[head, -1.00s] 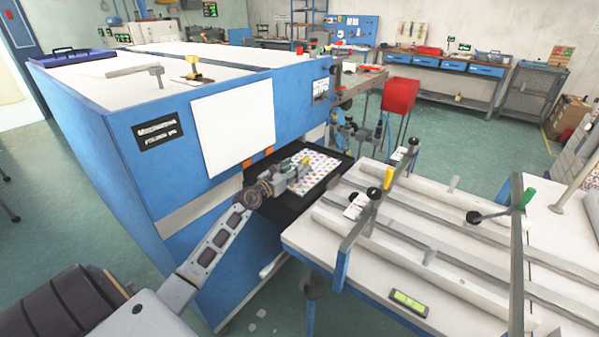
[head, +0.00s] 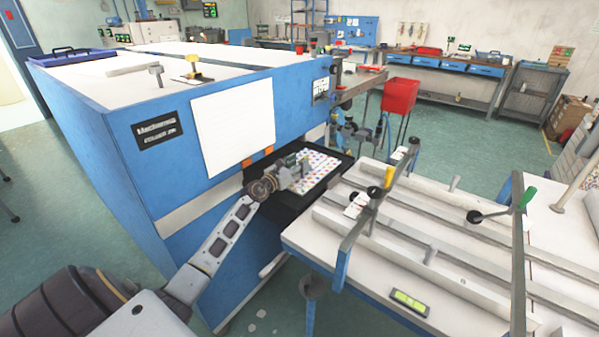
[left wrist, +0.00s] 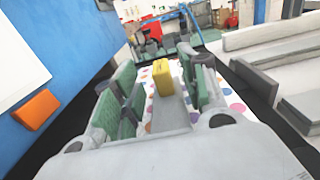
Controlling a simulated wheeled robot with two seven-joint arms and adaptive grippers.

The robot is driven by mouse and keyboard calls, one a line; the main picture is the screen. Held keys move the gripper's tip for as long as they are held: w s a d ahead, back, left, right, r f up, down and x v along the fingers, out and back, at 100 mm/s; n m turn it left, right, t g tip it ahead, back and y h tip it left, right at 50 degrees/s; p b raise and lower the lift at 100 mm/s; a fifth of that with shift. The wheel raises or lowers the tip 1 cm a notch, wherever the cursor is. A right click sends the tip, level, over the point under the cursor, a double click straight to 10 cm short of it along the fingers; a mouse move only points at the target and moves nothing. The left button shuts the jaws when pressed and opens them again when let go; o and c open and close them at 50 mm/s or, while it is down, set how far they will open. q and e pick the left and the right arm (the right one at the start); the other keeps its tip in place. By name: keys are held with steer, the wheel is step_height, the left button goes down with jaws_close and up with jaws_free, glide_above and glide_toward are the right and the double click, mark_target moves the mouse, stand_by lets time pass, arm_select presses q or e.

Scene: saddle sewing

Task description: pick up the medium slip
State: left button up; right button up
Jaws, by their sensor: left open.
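My left gripper (head: 303,168) is over the dotted white sheet (head: 324,168) in the black tray beside the blue machine. In the left wrist view its two green-padded fingers (left wrist: 163,88) are apart. Between them show a yellow block (left wrist: 162,77) and a pale grey strip (left wrist: 170,113); I cannot tell whether either touches the fingers. Nothing is labelled clearly enough to tell which thing is the medium slip. Small white cards with red marks, one of them a near card (head: 356,205), lie by the rail table's clamps. My right gripper is not in view.
The black tray (head: 283,207) juts from the blue machine (head: 130,195). The rail table (head: 300,236), with bars and clamp posts, stands close on its right. An orange block (left wrist: 36,110) is on the machine's face, left of the gripper.

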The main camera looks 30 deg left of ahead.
arm_select(q)
steer(key=shift+w+d, duration=0.1)
steer(key=shift+w, duration=0.75)
steer(key=shift+c, duration=0.3)
jaws_close()
